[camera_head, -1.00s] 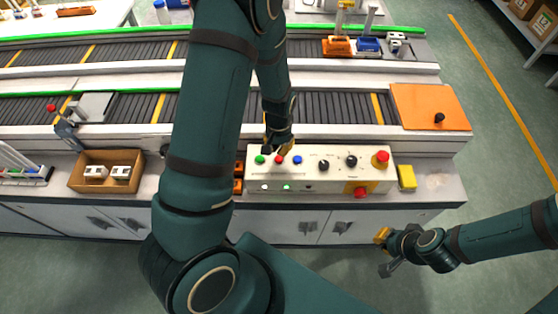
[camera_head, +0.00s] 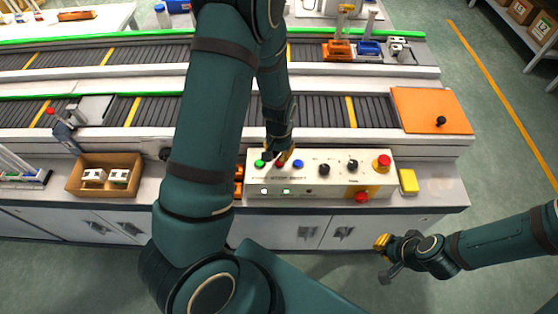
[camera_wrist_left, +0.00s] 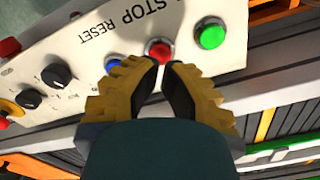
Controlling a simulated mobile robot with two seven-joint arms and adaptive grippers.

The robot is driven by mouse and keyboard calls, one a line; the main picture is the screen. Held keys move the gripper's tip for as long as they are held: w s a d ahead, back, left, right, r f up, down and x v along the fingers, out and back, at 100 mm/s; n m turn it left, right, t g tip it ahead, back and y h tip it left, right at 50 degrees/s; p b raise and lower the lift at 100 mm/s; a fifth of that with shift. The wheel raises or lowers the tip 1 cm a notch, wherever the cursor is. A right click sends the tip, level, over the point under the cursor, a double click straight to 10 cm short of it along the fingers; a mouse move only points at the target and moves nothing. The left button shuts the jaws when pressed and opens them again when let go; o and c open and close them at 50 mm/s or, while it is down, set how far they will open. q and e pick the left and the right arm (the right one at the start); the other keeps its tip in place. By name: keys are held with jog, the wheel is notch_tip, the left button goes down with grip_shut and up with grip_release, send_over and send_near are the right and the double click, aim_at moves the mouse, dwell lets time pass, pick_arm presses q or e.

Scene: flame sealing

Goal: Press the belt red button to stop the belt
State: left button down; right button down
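The white control panel (camera_head: 325,180) stands at the front of the bench. Its red belt button (camera_wrist_left: 158,50) sits between a green button (camera_wrist_left: 211,36) and a blue button (camera_wrist_left: 116,60), near the "STOP RESET" lettering. My left gripper (camera_head: 279,160) points down at the panel, over this red button, and partly covers it in the head view. In the left wrist view its fingertips (camera_wrist_left: 162,64) are together, empty and right at the button's edge; I cannot tell whether they touch it. My right gripper (camera_head: 385,257) hangs in front of the bench, away from the panel; its finger opening is unclear.
A large red mushroom button (camera_head: 382,162), black knobs (camera_head: 324,170) and a lower red button (camera_head: 362,197) are on the panel's right. A yellow block (camera_head: 408,181) lies beside it. The front belt (camera_head: 320,112) runs behind; a cardboard box (camera_head: 105,175) stands left.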

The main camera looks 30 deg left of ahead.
aim_at(279, 162)
pick_arm(q)
jog(key=shift+f+b, duration=1.45)
jog(key=shift+f, duration=0.4)
dwell(1.5)
jog(key=shift+r+p, duration=0.55)
jog(key=shift+r, duration=0.1)
notch_tip(279, 162, up, 7)
jog(key=p, duration=0.5)
jog(key=shift+f, duration=0.1)
